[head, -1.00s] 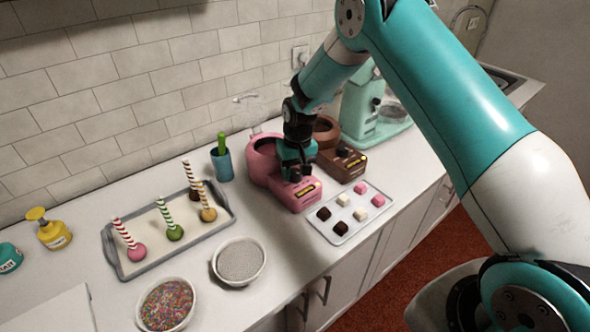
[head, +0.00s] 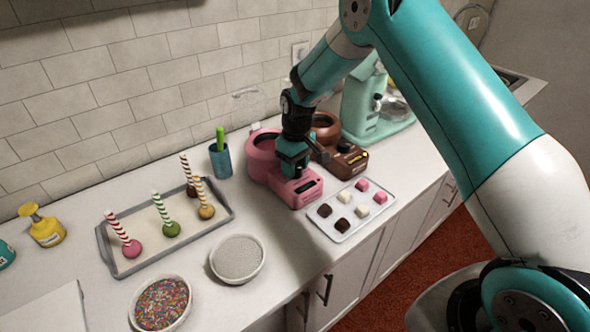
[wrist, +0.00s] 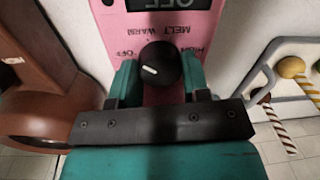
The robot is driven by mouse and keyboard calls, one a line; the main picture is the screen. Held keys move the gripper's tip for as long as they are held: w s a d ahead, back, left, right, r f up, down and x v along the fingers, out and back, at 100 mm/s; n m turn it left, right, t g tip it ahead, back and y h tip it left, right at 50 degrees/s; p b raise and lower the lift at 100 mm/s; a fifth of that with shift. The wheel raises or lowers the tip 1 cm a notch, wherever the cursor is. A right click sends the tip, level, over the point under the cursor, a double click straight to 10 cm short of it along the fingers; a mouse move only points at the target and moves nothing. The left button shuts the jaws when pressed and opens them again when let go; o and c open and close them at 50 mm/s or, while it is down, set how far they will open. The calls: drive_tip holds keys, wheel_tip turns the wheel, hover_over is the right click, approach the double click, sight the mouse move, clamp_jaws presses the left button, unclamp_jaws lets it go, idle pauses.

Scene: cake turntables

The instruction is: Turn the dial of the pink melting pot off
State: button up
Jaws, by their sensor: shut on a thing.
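The pink melting pot (head: 301,191) stands on the counter against the tiled wall. Its pink front panel shows upside down in the wrist view (wrist: 190,38), with labels OFF, WARM, MELT and HIGH around a round black dial (wrist: 160,62). The dial's white mark points to the left and slightly up, towards the OFF label. The pot's dark display (wrist: 172,4) reads OFF. My gripper (wrist: 160,75) has its teal fingers on either side of the dial, shut on it. In the head view my gripper (head: 292,170) hides the dial.
A brown melting pot (head: 349,159) stands close on the right, its display lit yellow. A sweets tray (head: 342,228) lies in front. A cake-pop tray (head: 125,268), blue cup (head: 220,160) and sprinkle bowls (head: 238,280) are to the left.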

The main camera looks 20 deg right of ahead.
drive_tip(key=shift+n+b, duration=0.75)
drive_tip(key=shift+n, duration=1.55)
drive_tip(key=o, duration=0.9)
drive_tip(key=shift+r, duration=0.15)
drive_tip(key=r+b, duration=0.1)
drive_tip(key=r, duration=0.4)
drive_tip(key=r+b, duration=0.1)
drive_tip(key=r, duration=0.5)
drive_tip(key=w+r+b, duration=0.1)
drive_tip(key=r, duration=0.5)
drive_tip(key=shift+d+r, duration=0.1)
drive_tip(key=shift+d, duration=0.2)
drive_tip(key=shift+s, duration=0.1)
drive_tip(key=s+a+m+y, duration=0.1)
drive_tip(key=s+a, duration=0.2)
drive_tip(key=s, duration=0.8)
drive_tip(key=s+a+m+y, duration=0.1)
drive_tip(key=s+a, duration=0.1)
drive_tip(key=s, duration=1)
drive_tip(key=s+a+r+m+y, duration=0.1)
drive_tip(key=s+a, duration=0.2)
drive_tip(key=s, duration=0.8)
drive_tip(key=shift+s+a+r, duration=0.1)
drive_tip(key=shift+s+a, duration=0.25)
drive_tip(key=shift+s, duration=0.05)
